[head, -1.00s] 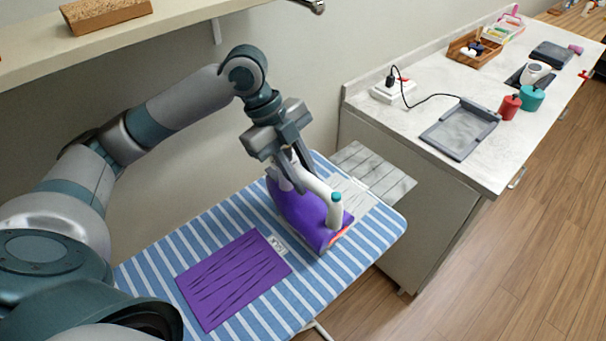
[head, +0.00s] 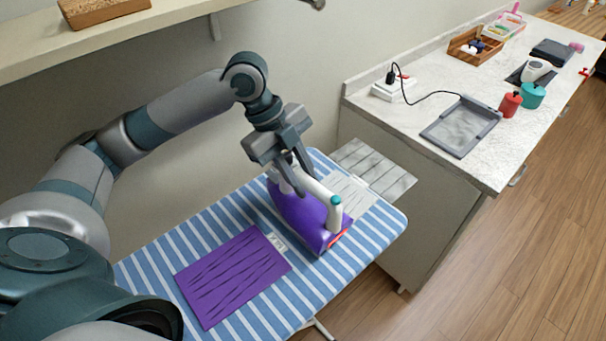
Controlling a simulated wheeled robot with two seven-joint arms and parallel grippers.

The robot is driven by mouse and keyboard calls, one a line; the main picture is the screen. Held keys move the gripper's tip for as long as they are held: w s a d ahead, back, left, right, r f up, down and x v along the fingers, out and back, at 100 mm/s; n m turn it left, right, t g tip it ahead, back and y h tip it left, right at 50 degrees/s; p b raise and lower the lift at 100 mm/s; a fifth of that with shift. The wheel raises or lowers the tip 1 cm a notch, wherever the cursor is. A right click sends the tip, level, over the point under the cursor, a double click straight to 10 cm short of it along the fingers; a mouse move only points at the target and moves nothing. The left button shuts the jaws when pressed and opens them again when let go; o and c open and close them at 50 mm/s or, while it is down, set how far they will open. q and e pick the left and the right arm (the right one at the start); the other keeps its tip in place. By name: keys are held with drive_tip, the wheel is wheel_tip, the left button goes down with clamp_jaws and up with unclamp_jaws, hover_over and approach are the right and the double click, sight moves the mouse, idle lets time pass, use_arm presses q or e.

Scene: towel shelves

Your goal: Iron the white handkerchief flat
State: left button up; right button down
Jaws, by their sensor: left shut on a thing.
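The purple and white iron (head: 297,214) stands on the blue-striped ironing board (head: 200,236) near its right end. My left gripper (head: 293,180) is shut on the iron's handle from above. The white handkerchief (head: 352,192) lies on the board beside and behind the iron. It is pale with thin lines, and the iron hides part of it. I cannot tell whether the iron's sole touches it. My right gripper does not show.
A purple creased cloth (head: 232,277) lies left of the iron. A grey slatted surface (head: 375,166) is just beyond the board. The counter (head: 430,92) at right holds a grey tray (head: 462,128), a power strip, bottles and boxes. A shelf (head: 30,61) overhangs upper left.

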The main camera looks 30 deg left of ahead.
use_arm(q)
drive_tip(key=shift+f, duration=1.35)
idle(0.4)
drive_tip(key=shift+w+d+r, duration=0.1)
drive_tip(key=shift+w, duration=0.1)
drive_tip(key=shift+w+d+p, duration=0.2)
drive_tip(key=shift+w+p, duration=0.1)
drive_tip(key=shift+w, duration=0.3)
drive_tip(key=shift+w+d+p, duration=0.15)
drive_tip(key=shift+w+p, duration=0.15)
drive_tip(key=shift+w, duration=0.5)
drive_tip(key=shift+w+d, duration=0.1)
drive_tip(key=shift+w, duration=0.05)
drive_tip(key=shift+w+d+p, duration=0.2)
drive_tip(key=shift+w+p, duration=0.25)
drive_tip(key=shift+w, duration=0.3)
drive_tip(key=shift+w+d+p, duration=0.2)
drive_tip(key=shift+w+p, duration=0.2)
drive_tip(key=shift+w, duration=0.4)
